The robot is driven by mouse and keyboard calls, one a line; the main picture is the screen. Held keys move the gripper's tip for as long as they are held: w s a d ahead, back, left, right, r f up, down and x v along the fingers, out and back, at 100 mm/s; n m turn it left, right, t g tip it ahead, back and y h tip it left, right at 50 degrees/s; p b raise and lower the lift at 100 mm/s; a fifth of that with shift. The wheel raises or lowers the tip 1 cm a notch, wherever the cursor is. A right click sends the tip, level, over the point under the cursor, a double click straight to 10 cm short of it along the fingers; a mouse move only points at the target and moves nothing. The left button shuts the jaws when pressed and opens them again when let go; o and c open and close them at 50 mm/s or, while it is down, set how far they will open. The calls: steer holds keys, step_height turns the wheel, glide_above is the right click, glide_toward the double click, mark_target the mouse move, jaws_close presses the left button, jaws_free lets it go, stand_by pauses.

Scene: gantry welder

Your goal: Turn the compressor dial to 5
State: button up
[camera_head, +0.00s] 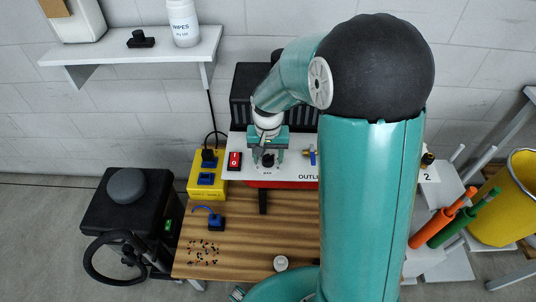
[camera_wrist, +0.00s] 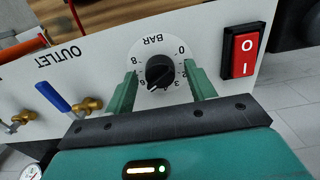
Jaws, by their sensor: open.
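The compressor dial (camera_wrist: 160,71) is a round black knob on a white panel marked BAR, with numbers around it. The panel appears upside down in the wrist view. A pale pointer mark on the knob faces down and slightly left, among the middle numbers; the exact number is too small to read surely. My gripper (camera_wrist: 160,76) is open, with one green finger on each side of the knob and visible gaps between. In the head view, my gripper (camera_head: 268,154) is at the panel, with the dial (camera_head: 268,160) between its fingers.
A red rocker switch (camera_wrist: 243,56) sits close beside the dial. A blue-handled brass valve (camera_wrist: 70,104) is on the other side, by the OUTLET label. A yellow socket box (camera_head: 207,180) stands left of the panel.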

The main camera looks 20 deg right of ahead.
steer(key=c, duration=1)
steer(key=shift+o, duration=0.2)
steer(key=shift+n, duration=2.9)
steer(key=o, duration=1)
steer(key=shift+c, duration=0.2)
